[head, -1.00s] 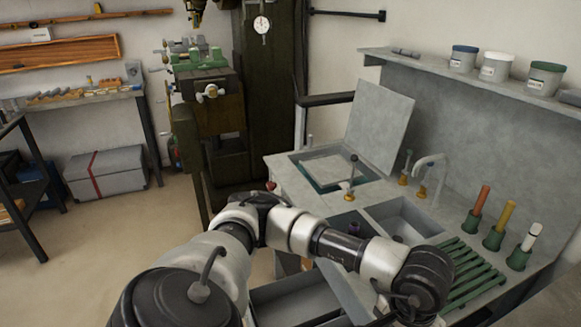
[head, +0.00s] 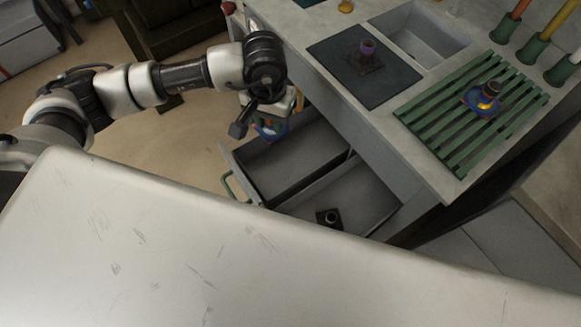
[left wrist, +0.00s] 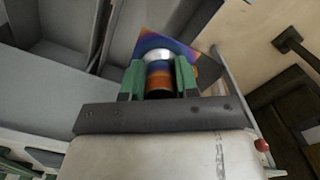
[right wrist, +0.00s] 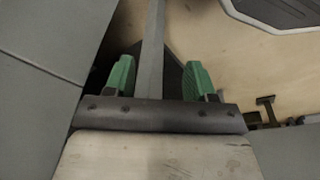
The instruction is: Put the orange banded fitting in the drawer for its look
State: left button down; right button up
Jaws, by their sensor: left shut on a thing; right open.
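My left gripper (head: 268,112) is shut on the orange banded fitting (head: 272,131), held at the left side of the open drawer (head: 228,158). In the left wrist view, the green fingers (left wrist: 158,82) clasp the fitting's round body, which shows a pale collar and blue and orange bands. Its square plate (left wrist: 182,50) is tinted blue, purple and orange. The drawer has two compartments: the far one looks empty, the near one holds a dark square-based fitting (head: 330,217). My right gripper (right wrist: 158,80) is open, with a grey edge showing between its fingers; the head view does not show it.
A fitting with a tinted plate and yellowish band (head: 488,96) stands on the green slatted rack (head: 440,128). A purple-topped fitting (head: 367,50) stands on the dark mat (head: 340,70). A grey basin (head: 420,35) is set in the bench behind. Brown floor lies left of the drawer.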

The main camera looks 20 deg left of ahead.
pick_arm(q)
notch_tip(320, 180, down, 9)
jog(key=w+d+b, duration=0.1)
jog(key=w+b, duration=0.1)
jog(key=b, duration=0.6)
send_near(288, 167)
notch_tip(288, 167, down, 2)
jog(key=shift+d+f+m+b, duration=0.1)
jog(key=shift+m+b, duration=0.25)
jog(key=shift+m, duration=0.05)
jog(key=shift+f+b, duration=0.4)
jog(key=shift+f, duration=1.85)
pick_arm(e)
notch_tip(288, 167, up, 13)
jog(key=t, duration=0.1)
jog(key=shift+w, duration=0.15)
jog(key=shift+d, duration=0.1)
pick_arm(q)
jog(key=shift+f, duration=0.1)
jog(key=c, duration=0.8)
grip_release()
jog(key=shift+c, duration=0.2)
pick_arm(e)
jog(key=shift+w+r+t, duration=0.1)
jog(key=shift+w+t, duration=0.3)
jog(key=shift+w, duration=0.05)
